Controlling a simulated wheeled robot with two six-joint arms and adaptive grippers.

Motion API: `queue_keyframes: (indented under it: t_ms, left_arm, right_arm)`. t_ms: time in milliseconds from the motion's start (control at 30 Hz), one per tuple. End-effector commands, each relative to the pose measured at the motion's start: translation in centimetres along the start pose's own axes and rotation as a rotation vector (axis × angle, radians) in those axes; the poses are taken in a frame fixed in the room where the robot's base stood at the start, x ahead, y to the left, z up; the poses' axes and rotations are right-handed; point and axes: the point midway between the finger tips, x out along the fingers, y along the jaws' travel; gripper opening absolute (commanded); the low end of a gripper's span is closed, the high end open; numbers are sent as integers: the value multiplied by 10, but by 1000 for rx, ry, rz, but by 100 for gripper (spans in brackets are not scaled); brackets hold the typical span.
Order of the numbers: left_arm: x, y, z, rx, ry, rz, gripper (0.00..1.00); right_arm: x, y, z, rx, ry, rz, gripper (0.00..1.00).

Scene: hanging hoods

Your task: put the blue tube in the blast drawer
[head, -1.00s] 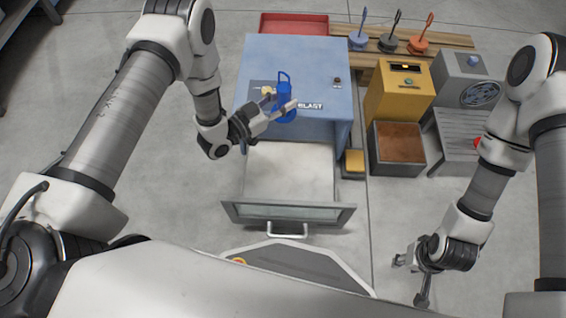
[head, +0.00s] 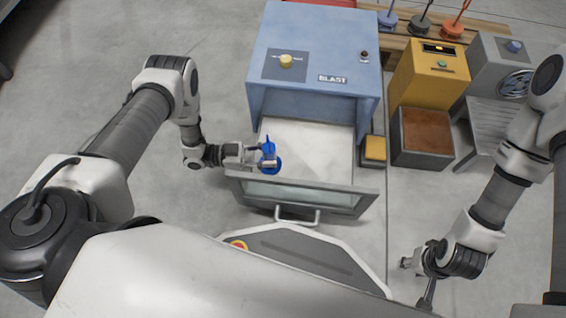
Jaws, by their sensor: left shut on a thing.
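The blue tube (head: 268,154) is held in my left gripper (head: 262,160), which is shut on it. The tube is upright, over the front left part of the open blast drawer (head: 318,150), just behind its glass front. I cannot tell whether its base touches the drawer floor. The drawer is pulled out of the blue blast cabinet (head: 315,50), and its pale floor is bare apart from the tube. My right gripper (head: 417,281) is empty, low at the right, with its fingers spread apart.
The drawer handle (head: 297,216) sticks out at the front. A yellow box with a display (head: 430,75), a brown-topped bin (head: 425,135), a small yellow block (head: 374,150) and a slatted grey table (head: 495,130) stand to the right. Several coloured hooked items stand on a pallet behind.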

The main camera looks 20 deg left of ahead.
Motion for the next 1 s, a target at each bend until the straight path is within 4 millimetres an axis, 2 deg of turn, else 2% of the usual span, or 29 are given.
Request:
queue_keyframes:
  t_ms: [33,133,267,300,367,567,700,733,767,800,1000]
  left_arm:
    - [1,0,6,1,2,0,0]
    - [12,0,7,1,3,3,0]
    - [40,0,8,1,4,4,0]
    - [43,0,14,0,3,1,0]
    - [41,0,20,1,2,-1,0]
    - [41,0,16,1,1,-1,0]
    - [41,0,20,0,1,0,0]
    - [40,0,19,0,1,-1,49]
    - [40,0,19,0,1,0,60]
    - [40,0,19,0,1,0,64]
    - [40,0,18,0,1,0,64]
  right_arm:
    - [5,0,0,0,0,0,40]
    - [10,0,-1,1,1,0,40]
    - [23,0,-1,3,3,0,40]
    - [30,1,-1,4,4,0,40]
    - [35,1,-2,6,5,1,40]
    - [30,1,-2,6,5,1,40]
    - [34,1,-2,6,5,1,40]
    - [33,1,-2,6,5,1,40]
    - [32,1,-2,6,5,1,40]
    - [32,1,-2,6,5,1,40]
    - [32,1,-2,6,5,1,40]
